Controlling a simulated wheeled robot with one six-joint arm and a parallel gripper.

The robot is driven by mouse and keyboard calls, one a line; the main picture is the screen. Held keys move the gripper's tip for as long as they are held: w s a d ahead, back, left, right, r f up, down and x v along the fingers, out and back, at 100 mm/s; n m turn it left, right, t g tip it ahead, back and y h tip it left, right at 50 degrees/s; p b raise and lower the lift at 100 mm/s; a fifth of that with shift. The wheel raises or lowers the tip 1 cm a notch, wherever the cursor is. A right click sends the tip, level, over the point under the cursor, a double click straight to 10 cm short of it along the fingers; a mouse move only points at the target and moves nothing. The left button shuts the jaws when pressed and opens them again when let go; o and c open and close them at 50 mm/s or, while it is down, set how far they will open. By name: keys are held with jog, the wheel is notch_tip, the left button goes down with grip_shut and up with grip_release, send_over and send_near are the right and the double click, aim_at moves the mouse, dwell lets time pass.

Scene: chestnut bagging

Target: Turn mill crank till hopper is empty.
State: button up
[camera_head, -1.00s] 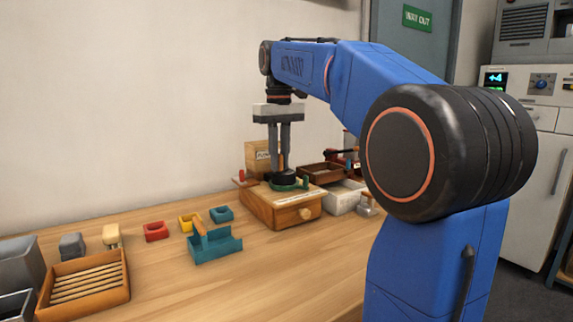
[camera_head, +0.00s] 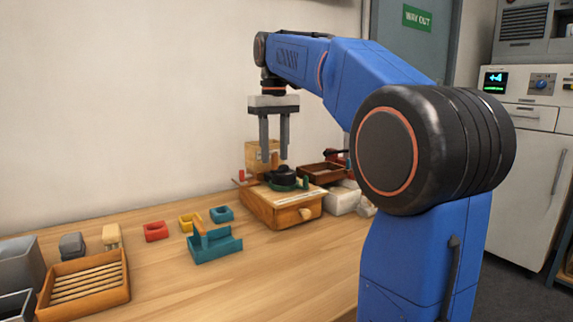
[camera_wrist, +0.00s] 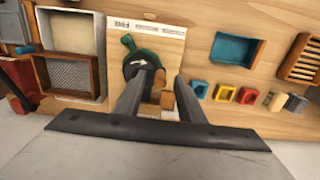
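The mill is a wooden box with a drawer knob (camera_head: 305,213), standing on the bench. On its top sit a black hub (camera_head: 284,172) and a green ring with a green upright knob (camera_head: 306,181). In the wrist view the black hub (camera_wrist: 140,65) carries a white curved arrow, beside the green part (camera_wrist: 128,42). I cannot clearly tell which piece is the crank, and the hopper's contents do not show. My gripper (camera_head: 274,158) points down above the mill, fingers apart and holding nothing, a little left of and higher than the hub.
A teal holder (camera_head: 216,246) and small red (camera_head: 156,231), yellow and blue bins stand left of the mill. A slatted wooden tray (camera_head: 85,304) lies at front left. Wooden trays (camera_head: 322,171) and a white box stand close on its right. Bare bench lies in front.

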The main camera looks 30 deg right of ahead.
jog(key=shift+r, duration=2.75)
grip_shut()
jog(key=shift+s, duration=0.1)
